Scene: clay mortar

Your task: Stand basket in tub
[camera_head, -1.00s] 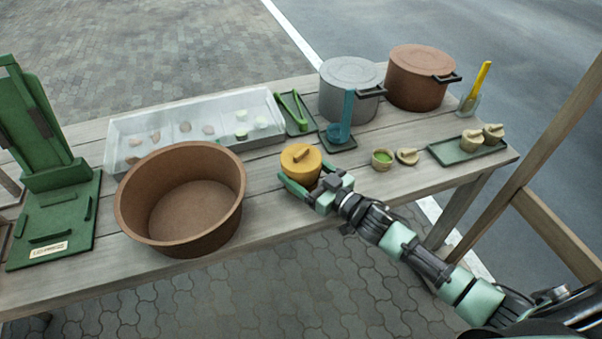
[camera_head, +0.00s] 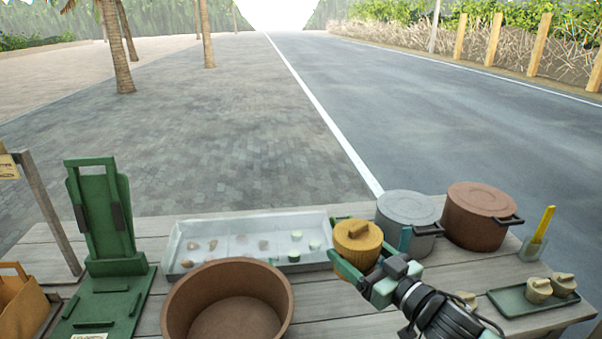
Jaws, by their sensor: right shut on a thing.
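The yellow round basket (camera_head: 358,246), with a bar-like handle on top, is upright in my right gripper (camera_head: 362,262). The gripper is shut around its sides and appears to hold it above the table. The basket hides what lies behind it near the clear tray's right end. The brown round tub (camera_head: 182,312) stands on the table to the left of the basket, open at the top; its lower part is cut off by the picture's bottom edge. The basket is apart from the tub. My left gripper is not in view.
A clear tray (camera_head: 180,268) with several small lumps lies behind the tub. A grey pot (camera_head: 408,212) and a brown lidded pot (camera_head: 478,215) stand behind right. A green stand (camera_head: 108,215) is left, a green tray (camera_head: 510,300) right. An orange carrier (camera_head: 20,308) sits far left.

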